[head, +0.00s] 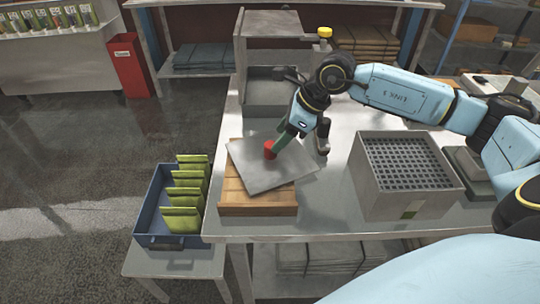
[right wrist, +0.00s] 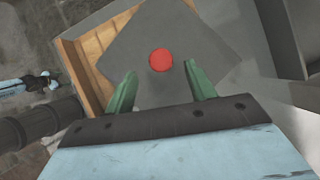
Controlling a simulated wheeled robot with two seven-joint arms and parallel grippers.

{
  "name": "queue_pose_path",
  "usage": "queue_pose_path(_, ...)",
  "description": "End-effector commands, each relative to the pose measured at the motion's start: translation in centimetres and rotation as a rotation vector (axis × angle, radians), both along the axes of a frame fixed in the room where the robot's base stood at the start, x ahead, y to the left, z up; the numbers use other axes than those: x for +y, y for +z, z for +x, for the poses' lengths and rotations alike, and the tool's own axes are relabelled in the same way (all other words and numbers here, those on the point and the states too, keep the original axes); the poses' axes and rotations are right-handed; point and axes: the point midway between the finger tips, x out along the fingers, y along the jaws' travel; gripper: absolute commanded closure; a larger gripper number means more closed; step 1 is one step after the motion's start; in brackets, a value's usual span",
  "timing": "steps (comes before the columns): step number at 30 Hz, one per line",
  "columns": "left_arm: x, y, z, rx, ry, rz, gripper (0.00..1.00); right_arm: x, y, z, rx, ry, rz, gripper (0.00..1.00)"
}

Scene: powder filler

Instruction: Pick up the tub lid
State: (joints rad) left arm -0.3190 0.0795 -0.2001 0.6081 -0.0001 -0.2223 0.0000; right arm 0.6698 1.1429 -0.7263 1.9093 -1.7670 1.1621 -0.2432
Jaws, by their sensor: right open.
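The tub lid (head: 262,178) is a flat grey square plate with a red knob (head: 269,150) standing up from its middle. My right gripper (head: 278,148) is at the knob. In the right wrist view the lid (right wrist: 150,90) fills the middle, and the knob (right wrist: 160,60) shows as a red disc just beyond and between the two green fingertips (right wrist: 160,70). The fingers are apart, with a gap to the knob on both sides. My left gripper is not in view.
A grey box with a grid top (head: 405,160) stands on the table (head: 335,220) to the right. A grey machine frame (head: 270,55) stands behind. A blue crate (head: 150,205) with green packets (head: 183,220) is left of the table. A red bin (head: 130,65) stands on the floor.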

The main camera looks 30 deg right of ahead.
Motion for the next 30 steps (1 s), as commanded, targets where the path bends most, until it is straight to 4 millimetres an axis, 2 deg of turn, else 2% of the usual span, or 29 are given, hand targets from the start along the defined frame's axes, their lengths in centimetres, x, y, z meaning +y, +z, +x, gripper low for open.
queue_pose_path(5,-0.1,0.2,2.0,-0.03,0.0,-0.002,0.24,0.5,-1.2,0.5,0.002,0.0,0.001,0.45)
queue_pose_path(9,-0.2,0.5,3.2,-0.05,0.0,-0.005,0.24,1.4,-3.0,1.4,0.002,0.001,0.002,0.45)
queue_pose_path(15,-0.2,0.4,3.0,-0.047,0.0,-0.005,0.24,2.0,-4.7,2.0,0.001,0.0,0.0,0.45)
queue_pose_path(21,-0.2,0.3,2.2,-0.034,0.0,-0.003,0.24,2.0,-4.8,2.1,0.001,0.0,-0.001,0.45)
queue_pose_path(23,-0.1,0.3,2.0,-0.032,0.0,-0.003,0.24,2.0,-4.8,2.1,0.001,0.0,-0.001,0.5)
queue_pose_path(30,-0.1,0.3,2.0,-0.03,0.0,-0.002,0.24,2.0,-4.7,2.0,0.001,0.0,-0.001,0.82)
